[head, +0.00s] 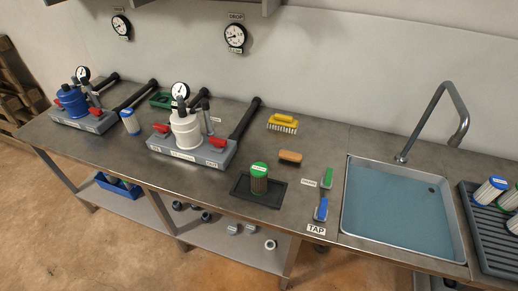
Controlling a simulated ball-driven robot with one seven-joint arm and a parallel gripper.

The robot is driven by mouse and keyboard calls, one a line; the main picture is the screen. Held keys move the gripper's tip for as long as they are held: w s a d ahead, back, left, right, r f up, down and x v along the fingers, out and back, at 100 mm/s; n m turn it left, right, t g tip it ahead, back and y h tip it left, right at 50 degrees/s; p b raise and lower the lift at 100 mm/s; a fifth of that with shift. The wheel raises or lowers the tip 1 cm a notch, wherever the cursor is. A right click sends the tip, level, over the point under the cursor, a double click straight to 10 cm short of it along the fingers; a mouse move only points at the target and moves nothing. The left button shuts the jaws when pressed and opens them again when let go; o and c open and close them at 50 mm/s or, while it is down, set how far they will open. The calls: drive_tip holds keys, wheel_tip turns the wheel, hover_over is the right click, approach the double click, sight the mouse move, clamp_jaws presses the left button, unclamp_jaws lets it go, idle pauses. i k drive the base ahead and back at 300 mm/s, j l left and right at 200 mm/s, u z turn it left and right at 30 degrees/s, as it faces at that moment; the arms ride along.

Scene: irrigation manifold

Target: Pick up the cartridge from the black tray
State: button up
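The black tray (242,188) lies flat near the front edge of the table, right of the white filter housing. My gripper is not in this view.
A filter unit with a white housing (186,130) stands left of the tray, and one with a blue housing (72,101) is farther left. A brown brush (290,157) and a yellow brush (283,121) lie behind the tray. The sink (403,215) holds water on the right.

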sight(259, 171)
drive_tip(key=i+j+u, duration=0.1)
drive_tip(key=j, duration=0.35)
drive_tip(key=i+j+u, duration=0.1)
drive_tip(key=i+j, duration=0.15)
drive_tip(key=j, duration=0.2)
drive_tip(key=i+j, duration=0.2)
drive_tip(key=j, duration=0.2)
drive_tip(key=i+j+u, duration=0.15)
drive_tip(key=j, duration=0.3)
drive_tip(key=i+j+u, duration=0.1)
drive_tip(key=i+j, duration=0.15)
drive_tip(key=j, duration=0.15)
